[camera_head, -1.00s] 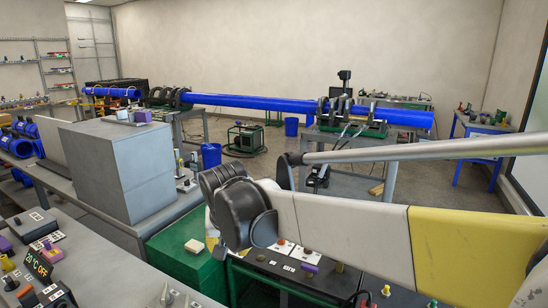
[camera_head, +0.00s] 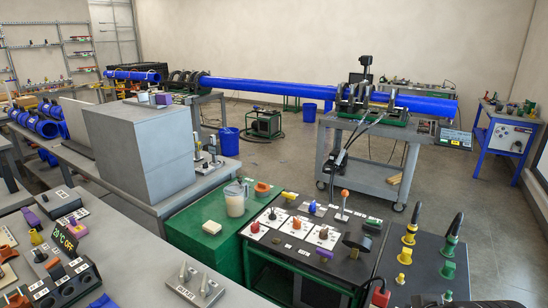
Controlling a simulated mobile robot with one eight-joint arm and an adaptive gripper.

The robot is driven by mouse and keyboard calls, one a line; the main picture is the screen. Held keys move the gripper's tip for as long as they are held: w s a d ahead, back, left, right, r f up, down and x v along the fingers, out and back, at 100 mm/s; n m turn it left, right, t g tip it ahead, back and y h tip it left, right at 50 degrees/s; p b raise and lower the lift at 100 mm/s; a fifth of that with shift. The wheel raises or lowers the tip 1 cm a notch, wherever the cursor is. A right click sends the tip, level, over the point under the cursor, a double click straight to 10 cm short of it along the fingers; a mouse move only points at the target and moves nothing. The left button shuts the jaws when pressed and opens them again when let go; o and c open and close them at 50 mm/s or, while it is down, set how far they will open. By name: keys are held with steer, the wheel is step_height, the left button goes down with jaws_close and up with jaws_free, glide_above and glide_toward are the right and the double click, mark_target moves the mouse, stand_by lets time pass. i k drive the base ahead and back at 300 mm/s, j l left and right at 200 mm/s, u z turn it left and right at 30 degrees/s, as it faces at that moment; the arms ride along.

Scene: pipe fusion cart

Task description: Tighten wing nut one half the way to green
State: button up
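The pipe fusion cart (camera_head: 368,173) is a grey wheeled cart at the centre right of the head view. Black clamps (camera_head: 365,98) on its top hold a long blue pipe (camera_head: 265,88). A small display (camera_head: 455,138) sits at the cart's right end. The wing nuts on the clamps are too small to tell apart, and I see no green mark for wing nut one. My gripper and arm are not in the picture, so nothing shows as touching the clamps.
A black control bench (camera_head: 310,268) with knobs and levers stands in front. A big grey box (camera_head: 140,150) sits on the left bench. Open floor lies left of the cart, near a blue bin (camera_head: 229,142).

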mark_target(184, 276)
steer(key=u, duration=1.35)
